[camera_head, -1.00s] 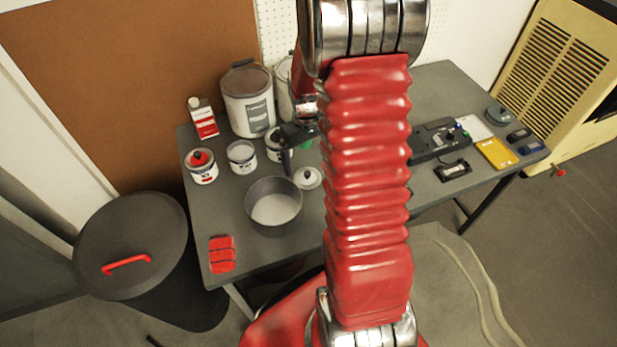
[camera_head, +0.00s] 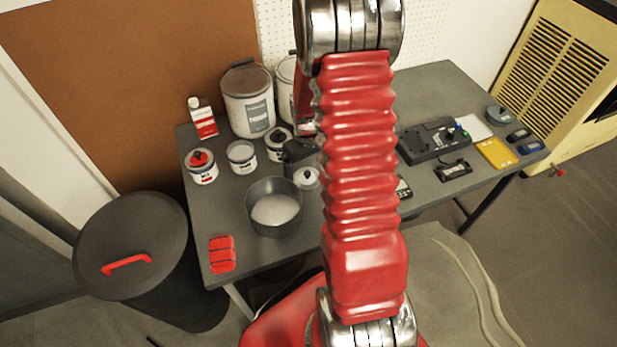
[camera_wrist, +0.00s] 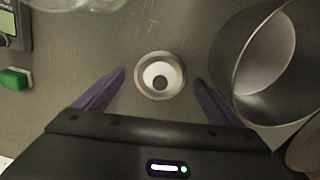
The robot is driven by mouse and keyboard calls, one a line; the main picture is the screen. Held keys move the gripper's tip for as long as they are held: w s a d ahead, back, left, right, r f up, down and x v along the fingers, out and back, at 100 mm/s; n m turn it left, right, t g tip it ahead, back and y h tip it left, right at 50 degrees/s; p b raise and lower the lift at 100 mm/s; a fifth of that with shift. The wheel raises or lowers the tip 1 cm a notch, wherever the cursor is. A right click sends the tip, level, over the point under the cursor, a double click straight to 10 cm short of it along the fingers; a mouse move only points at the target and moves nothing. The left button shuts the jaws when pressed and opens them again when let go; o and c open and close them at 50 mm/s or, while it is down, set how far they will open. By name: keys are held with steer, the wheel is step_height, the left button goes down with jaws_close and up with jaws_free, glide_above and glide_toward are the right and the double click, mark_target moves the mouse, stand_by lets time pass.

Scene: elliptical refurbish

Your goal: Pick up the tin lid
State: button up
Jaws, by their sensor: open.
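The tin lid (camera_head: 307,178) is a small round pale lid with a dark knob, lying on the grey table just right of the dark round pan. It also shows in the wrist view (camera_wrist: 146,91), in the upper middle. My gripper (camera_wrist: 160,76) is open and empty, with its purple fingers spread to either side of the lid. No contact between fingers and lid is visible; its height above the lid is hard to tell. In the head view my gripper (camera_head: 296,152) is a dark shape behind the lid, partly hidden by my arm.
The dark pan (camera_head: 250,207) stands close to one finger in the wrist view (camera_wrist: 238,62). Several small tins, including one with a red top (camera_head: 201,167), and a large bucket (camera_head: 248,105) stand behind. A green block (camera_wrist: 14,79) and a device (camera_wrist: 10,25) lie opposite the pan.

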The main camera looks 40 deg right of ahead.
steer(key=shift+f, duration=0.35)
stand_by(0.3)
steer(key=c, duration=1.1)
